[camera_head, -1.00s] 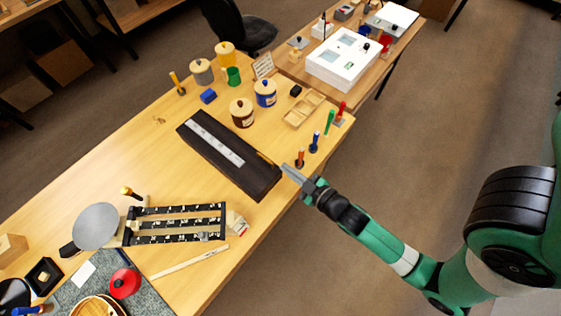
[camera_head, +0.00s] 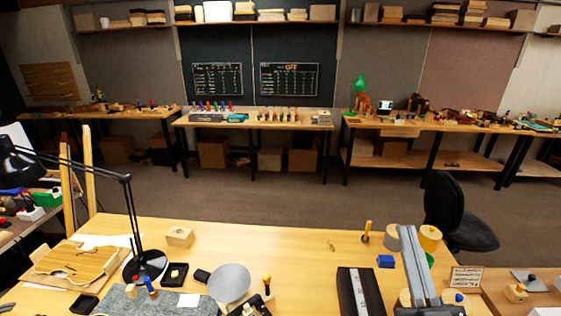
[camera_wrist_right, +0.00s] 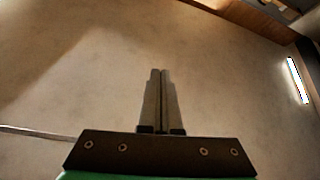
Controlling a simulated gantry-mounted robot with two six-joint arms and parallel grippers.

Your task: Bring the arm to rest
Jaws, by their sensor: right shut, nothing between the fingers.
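My right gripper (camera_head: 407,232) stands up from the bottom edge of the head view, in front of the right part of the bench. Its grey fingers point up and hide part of the jars behind. In the right wrist view the two fingers (camera_wrist_right: 160,75) lie together, shut and empty, against a plain beige surface. My left gripper is not in view.
The wooden bench (camera_head: 290,240) holds a lamp (camera_head: 128,215), a violin plate (camera_head: 75,262), a round grey disc (camera_head: 230,282), a dark long case (camera_head: 352,290), a grey jar (camera_head: 393,238) and a yellow jar (camera_head: 430,236). A black chair (camera_head: 447,205) stands behind.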

